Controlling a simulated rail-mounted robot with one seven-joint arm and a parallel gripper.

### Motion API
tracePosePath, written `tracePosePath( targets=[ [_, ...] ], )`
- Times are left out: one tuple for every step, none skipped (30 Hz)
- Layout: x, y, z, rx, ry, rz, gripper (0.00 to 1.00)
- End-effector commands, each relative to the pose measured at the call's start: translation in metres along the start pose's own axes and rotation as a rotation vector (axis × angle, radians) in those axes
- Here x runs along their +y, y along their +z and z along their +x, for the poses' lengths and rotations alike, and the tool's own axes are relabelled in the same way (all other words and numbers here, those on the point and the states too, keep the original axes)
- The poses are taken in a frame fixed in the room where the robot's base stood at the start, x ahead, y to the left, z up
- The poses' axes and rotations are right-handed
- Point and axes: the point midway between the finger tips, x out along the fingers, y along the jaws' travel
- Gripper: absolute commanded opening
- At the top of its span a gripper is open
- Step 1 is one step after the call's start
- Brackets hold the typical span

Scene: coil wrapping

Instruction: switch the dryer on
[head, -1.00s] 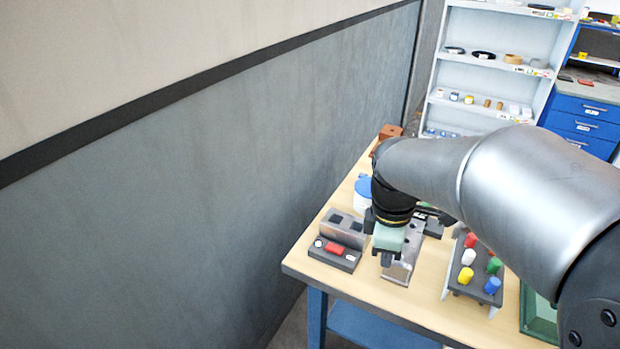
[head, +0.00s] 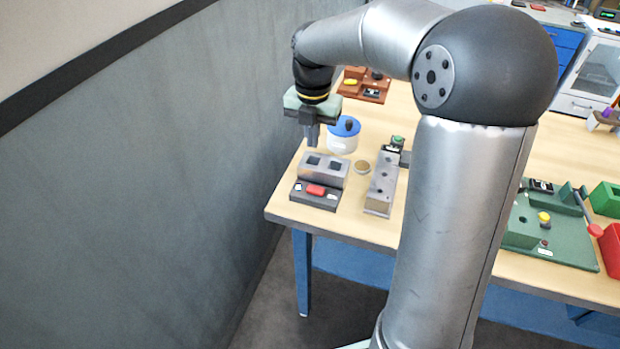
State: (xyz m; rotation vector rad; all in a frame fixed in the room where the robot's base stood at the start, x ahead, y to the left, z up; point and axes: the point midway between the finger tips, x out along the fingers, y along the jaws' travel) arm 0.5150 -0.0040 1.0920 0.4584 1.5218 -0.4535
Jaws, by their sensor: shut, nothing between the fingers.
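A grey unit (head: 325,170) with two dark square wells stands near the table's front left corner. At its front is a dark panel (head: 300,199) with a red rocker switch (head: 316,190) and a small pale part on either side. No readable label shows whether this is the dryer, and I cannot tell the switch's position. My gripper (head: 312,143) is shut and empty, pointing down, above and behind the wells, apart from the unit.
A blue-lidded white jar (head: 343,141) stands just behind the unit. A metal block (head: 381,192) with holes is to its right. A brown fixture (head: 362,85) is farther back. A green machine (head: 548,240) with a yellow knob and a white dark-windowed cabinet (head: 596,75) are at right.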

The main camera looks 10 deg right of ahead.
Motion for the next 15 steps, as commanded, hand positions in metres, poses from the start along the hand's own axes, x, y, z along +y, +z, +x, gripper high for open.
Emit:
tracePosePath(
  targets=[
    [0.0, 0.0, 0.0, 0.0, 0.0, 0.0, 0.0],
    [0.0, 0.0, 0.001, 0.0, 0.0, 0.0, 0.0],
    [0.0, 0.0, 0.002, 0.0, 0.0, 0.001, 0.0],
    [0.0, 0.0, 0.004, 0.0, 0.0, 0.0, 0.0],
    [0.0, 0.0, 0.006, 0.0, 0.0, 0.001, 0.0],
    [0.0, 0.0, 0.01, 0.001, -0.001, 0.0, 0.0],
    [0.0, 0.0, 0.014, 0.002, -0.002, 0.0, 0.0],
    [0.0, -0.001, 0.019, 0.003, -0.002, 0.0, 0.0],
    [0.0, -0.001, 0.026, 0.004, -0.002, 0.001, 0.0],
    [0.0, -0.001, 0.032, 0.004, -0.001, 0.001, 0.0],
    [0.0, -0.001, 0.038, 0.005, -0.002, 0.001, 0.0],
    [0.0, -0.001, 0.047, 0.004, -0.002, 0.001, 0.0],
    [0.0, -0.001, 0.053, 0.005, -0.002, 0.0, 0.0],
    [0.0, -0.001, 0.06, 0.005, -0.002, 0.0, 0.0],
    [0.0, -0.001, 0.069, 0.005, -0.002, 0.001, 0.0]
  ],
)
